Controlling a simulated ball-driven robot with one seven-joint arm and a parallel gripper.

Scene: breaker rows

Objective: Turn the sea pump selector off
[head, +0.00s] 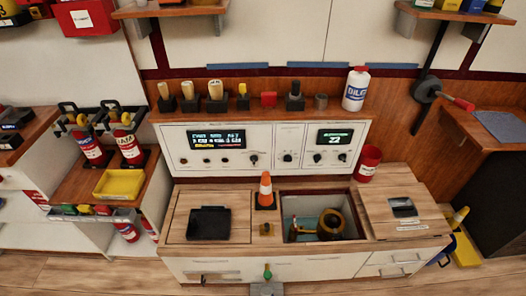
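A white control panel (268,148) runs along the back of the wooden counter. Its left section has a dark display (216,139) with a row of small round controls and a black rotary knob (254,160) at its right end. The middle section has another black knob (288,157). The right section has a display reading about 22 (335,136) and a black knob (342,157). The labels are too small to read, so I cannot tell which knob is the sea pump selector or how it is set. My gripper is not in view.
An orange cone (266,190) stands on the counter before the panel, beside an open well (290,226) holding a brass fitting (331,224). A black tray (209,223) lies left. A red container (368,160) stands right of the panel; a white bottle (355,88) stands on the shelf above.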

